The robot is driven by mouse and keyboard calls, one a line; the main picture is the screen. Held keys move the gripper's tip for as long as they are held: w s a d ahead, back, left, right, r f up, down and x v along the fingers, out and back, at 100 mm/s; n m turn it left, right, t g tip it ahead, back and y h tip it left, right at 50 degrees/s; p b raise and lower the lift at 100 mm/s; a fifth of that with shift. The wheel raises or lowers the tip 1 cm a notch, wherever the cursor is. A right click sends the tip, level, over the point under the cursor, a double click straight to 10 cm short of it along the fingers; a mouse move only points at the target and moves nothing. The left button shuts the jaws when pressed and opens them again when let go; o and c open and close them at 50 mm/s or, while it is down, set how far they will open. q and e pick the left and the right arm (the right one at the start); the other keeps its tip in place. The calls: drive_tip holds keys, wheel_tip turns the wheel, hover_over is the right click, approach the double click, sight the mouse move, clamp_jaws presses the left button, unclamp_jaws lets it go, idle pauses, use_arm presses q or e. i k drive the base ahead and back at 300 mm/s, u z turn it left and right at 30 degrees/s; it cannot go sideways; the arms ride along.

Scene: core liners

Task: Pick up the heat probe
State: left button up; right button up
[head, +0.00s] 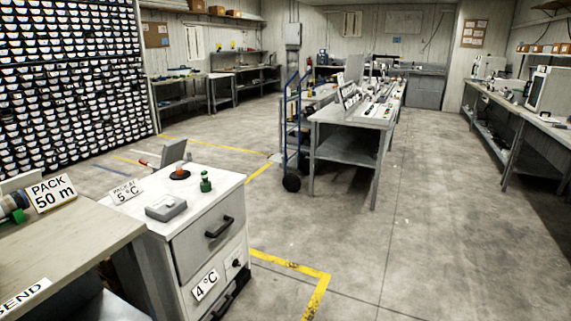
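I cannot tell for certain which thing is the heat probe. On the white cabinet (222,186) at the left stand a small green upright piece (206,183), a black disc with a red-orange top (180,175) and a flat grey box (166,207). A thin white piece with a red end (146,164) shows by the cabinet's far left edge, partly hidden. A dark tilted panel (173,152) stands at its back edge. Neither of my grippers is in view.
A nearer bench (85,245) at lower left bears a "PACK 50 m" sign (51,193) and a cylinder with a green part (15,207). A blue hand truck (292,135) stands by the middle table (335,113). The floor at right is open.

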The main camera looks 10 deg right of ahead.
sight(205, 174)
drive_tip(key=z, duration=0.2)
drive_tip(key=i, duration=2.15)
drive_tip(key=u, duration=0.5)
